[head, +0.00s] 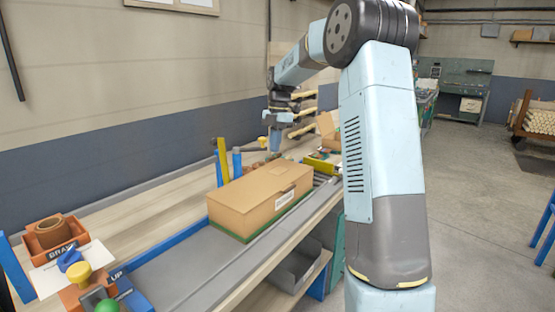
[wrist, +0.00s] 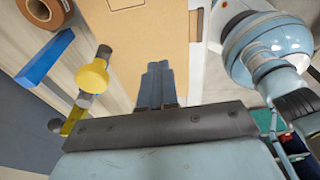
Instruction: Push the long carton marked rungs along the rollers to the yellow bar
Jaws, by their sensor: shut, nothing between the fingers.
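A long brown carton (head: 245,197) lies on the grey roller line, with a white label on its side too small to read. A brown carton top (wrist: 150,40) fills the upper middle of the wrist view. My gripper (head: 274,152) is beyond the carton's far end in the head view, pointing down. In the wrist view its fingers (wrist: 155,68) are together and empty, seen against the carton; I cannot tell whether they touch it. A yellow upright bar (head: 222,160) stands beside the line behind the carton; another yellow piece (head: 318,165) is past its far end.
Blue posts (head: 237,163) stand near the yellow upright. A smooth grey stretch (head: 195,268) before the carton is clear. Labelled orange trays (head: 45,240) and a yellow knob (head: 78,270) are at lower left. A grey bin (head: 298,265) sits below the line. Another open carton (head: 328,127) is farther back.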

